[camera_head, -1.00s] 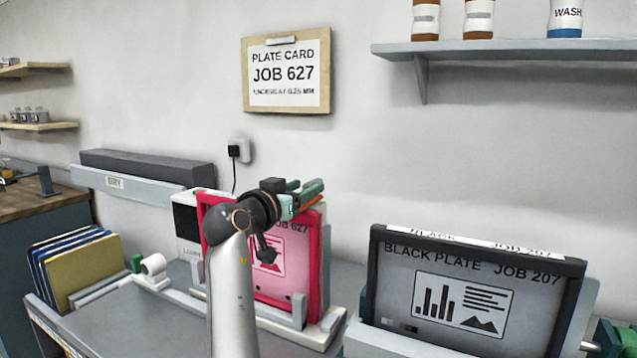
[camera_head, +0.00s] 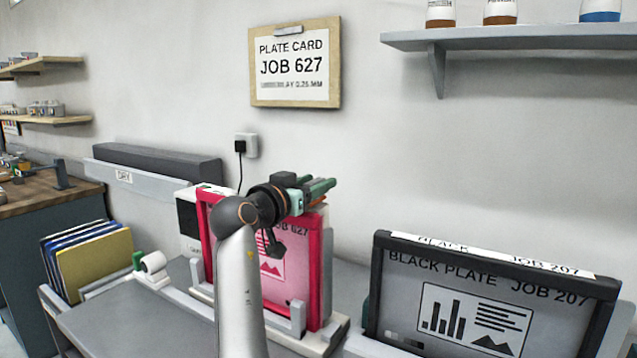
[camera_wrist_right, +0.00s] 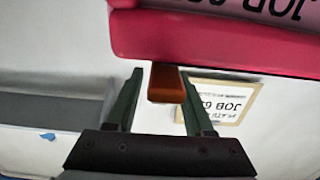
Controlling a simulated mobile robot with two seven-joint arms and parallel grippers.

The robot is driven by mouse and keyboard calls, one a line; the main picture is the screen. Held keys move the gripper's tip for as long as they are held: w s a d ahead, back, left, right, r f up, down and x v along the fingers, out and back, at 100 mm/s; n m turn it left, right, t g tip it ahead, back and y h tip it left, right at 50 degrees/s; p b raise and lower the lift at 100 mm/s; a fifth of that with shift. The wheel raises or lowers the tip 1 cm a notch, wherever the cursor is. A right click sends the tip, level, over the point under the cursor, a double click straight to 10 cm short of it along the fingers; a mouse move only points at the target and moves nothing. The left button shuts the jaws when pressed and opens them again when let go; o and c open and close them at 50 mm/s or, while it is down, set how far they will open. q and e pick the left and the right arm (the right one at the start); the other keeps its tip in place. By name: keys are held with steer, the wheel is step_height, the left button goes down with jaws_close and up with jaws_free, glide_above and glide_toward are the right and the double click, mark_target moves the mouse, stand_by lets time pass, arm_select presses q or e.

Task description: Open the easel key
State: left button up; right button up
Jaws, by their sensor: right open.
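The magenta-framed plate for job 627 (camera_head: 327,275) stands upright in its easel on the bench, and its edge fills the top of the right wrist view (camera_wrist_right: 220,45). An orange-brown block (camera_wrist_right: 167,83), which looks like the easel key, sticks out beside the magenta frame. My right gripper (camera_head: 318,189) is at the top of that frame, its dark green fingers open. In the right wrist view the fingers (camera_wrist_right: 160,92) lie on either side of the block, with gaps showing. My right arm hides part of the plate. My left gripper is out of view.
A black-framed plate for job 207 (camera_head: 375,285) stands to the right. A white roll (camera_head: 153,263) and a rack with several coloured sheets (camera_head: 85,265) are to the left. A plate card (camera_head: 295,62) hangs on the wall, and a shelf (camera_head: 520,38) is at upper right.

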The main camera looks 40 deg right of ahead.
steer(key=shift+c, duration=0.3)
jaws_close()
stand_by(1.2)
